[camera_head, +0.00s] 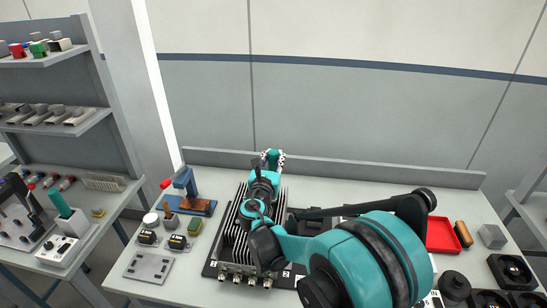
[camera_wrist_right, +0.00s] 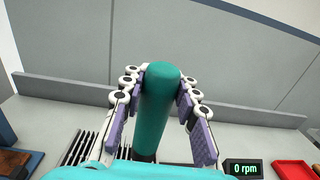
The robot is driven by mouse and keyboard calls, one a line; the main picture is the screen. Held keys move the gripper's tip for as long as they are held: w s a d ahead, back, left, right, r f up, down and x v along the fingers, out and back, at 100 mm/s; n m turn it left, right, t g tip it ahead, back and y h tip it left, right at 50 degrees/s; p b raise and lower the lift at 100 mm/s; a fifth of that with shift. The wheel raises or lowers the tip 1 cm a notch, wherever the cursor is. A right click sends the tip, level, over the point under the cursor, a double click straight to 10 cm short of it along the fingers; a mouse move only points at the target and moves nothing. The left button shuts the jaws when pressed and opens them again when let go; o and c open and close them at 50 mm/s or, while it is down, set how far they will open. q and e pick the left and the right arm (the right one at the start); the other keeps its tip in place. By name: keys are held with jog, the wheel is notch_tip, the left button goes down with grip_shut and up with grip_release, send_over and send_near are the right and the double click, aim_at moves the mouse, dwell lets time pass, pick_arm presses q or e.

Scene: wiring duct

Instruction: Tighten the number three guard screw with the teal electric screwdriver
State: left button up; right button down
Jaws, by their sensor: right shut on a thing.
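My right gripper (camera_head: 272,160) is above the back part of a black finned unit (camera_head: 236,235). In the right wrist view, the gripper (camera_wrist_right: 163,95) is shut on the upright teal screwdriver (camera_wrist_right: 155,115), its padded fingers on both sides of the handle. The screwdriver's tip is hidden. In the head view, my teal arm covers the right part of the finned unit, and I cannot make out the number three guard screw. A small display (camera_wrist_right: 243,168) beside the screwdriver reads 0 rpm. My left gripper is not in view.
A red tray (camera_head: 441,236) and black fans (camera_head: 511,271) are on the right. A blue-based press (camera_head: 190,205) stands at the back left, near a grey plate (camera_head: 148,267). A side bench on the left holds a teal-handled tool (camera_head: 60,203). A low ledge (camera_head: 340,168) runs along the back.

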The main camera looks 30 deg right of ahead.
jog(key=shift+f, duration=0.1)
dwell(0.4)
jog(key=shift+r+p, duration=0.4)
jog(key=shift+r, duration=0.15)
jog(key=shift+r+p, duration=1.85)
jog(key=shift+r, duration=0.7)
jog(key=shift+f, duration=0.15)
